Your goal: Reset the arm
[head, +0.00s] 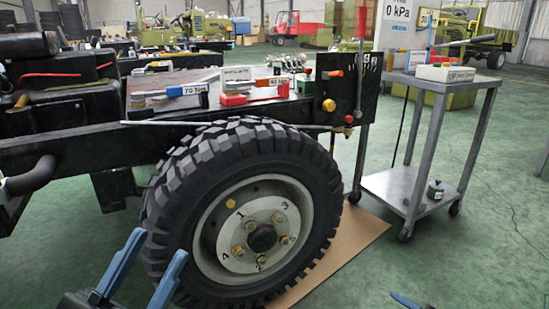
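My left gripper (160,246) shows at the bottom left with two blue fingers spread apart and nothing between them. It is in front of the lower left part of the large black tyre (172,192), and I cannot tell whether it touches it. Only a blue tip of my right gripper (404,300) shows at the bottom edge, right of the wheel. The rest of it is out of the picture, so its opening is hidden.
The wheel hub (262,237) sits on a dark chassis frame (85,150). Tools with 70 Nm (190,89) and other labels lie on top. A grey metal cart (440,86) stands at the right. A brown sheet (345,243) lies under the wheel. The green floor (470,245) at the lower right is clear.

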